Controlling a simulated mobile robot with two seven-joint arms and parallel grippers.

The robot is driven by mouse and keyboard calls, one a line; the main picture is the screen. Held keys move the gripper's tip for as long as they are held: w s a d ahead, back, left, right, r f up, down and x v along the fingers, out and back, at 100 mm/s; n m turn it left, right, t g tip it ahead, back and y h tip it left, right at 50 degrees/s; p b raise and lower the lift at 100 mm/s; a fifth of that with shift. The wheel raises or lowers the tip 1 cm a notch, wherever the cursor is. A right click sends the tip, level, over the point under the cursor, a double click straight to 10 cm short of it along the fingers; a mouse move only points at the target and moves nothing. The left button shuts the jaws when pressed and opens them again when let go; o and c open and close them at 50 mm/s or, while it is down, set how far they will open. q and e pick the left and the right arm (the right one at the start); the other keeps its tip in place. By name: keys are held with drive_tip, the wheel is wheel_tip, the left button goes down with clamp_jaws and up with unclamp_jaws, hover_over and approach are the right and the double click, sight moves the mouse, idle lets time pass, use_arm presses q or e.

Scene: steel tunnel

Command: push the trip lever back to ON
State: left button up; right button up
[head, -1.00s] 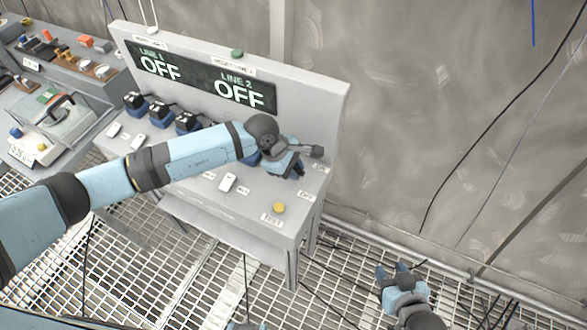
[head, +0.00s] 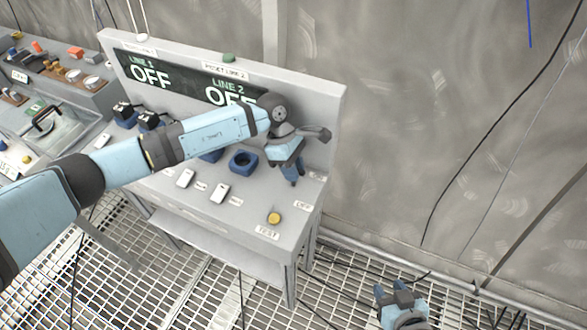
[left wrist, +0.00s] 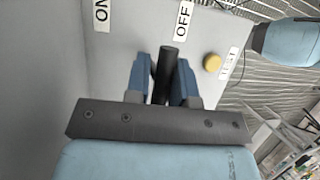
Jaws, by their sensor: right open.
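The dark trip lever (left wrist: 167,72) shows in the left wrist view as a rod between the two blue fingers of my left gripper (left wrist: 162,66). It lies nearer the right finger, with a gap on the left, so the jaws look open. An ON label (left wrist: 101,14) and an OFF label (left wrist: 183,18) lie beyond. In the head view my left gripper (head: 291,176) is low over the panel's right end, and the lever cannot be made out there. My right gripper (head: 392,290) is open and empty over the grating, away from the panel.
The display (head: 150,74) reads OFF for line 1, and line 2's OFF is partly covered by my arm. A yellow TEST button (head: 274,218) sits at the panel's front right.

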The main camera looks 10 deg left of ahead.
use_arm(q)
drive_tip(key=o, duration=0.3)
drive_tip(key=shift+s+f, duration=0.2)
drive_tip(key=shift+r, duration=0.15)
drive_tip(key=shift+w, duration=0.1)
drive_tip(key=shift+w+r, duration=0.1)
drive_tip(key=shift+r, duration=0.05)
drive_tip(key=shift+b+v, duration=0.65)
drive_tip(key=shift+v, duration=2.95)
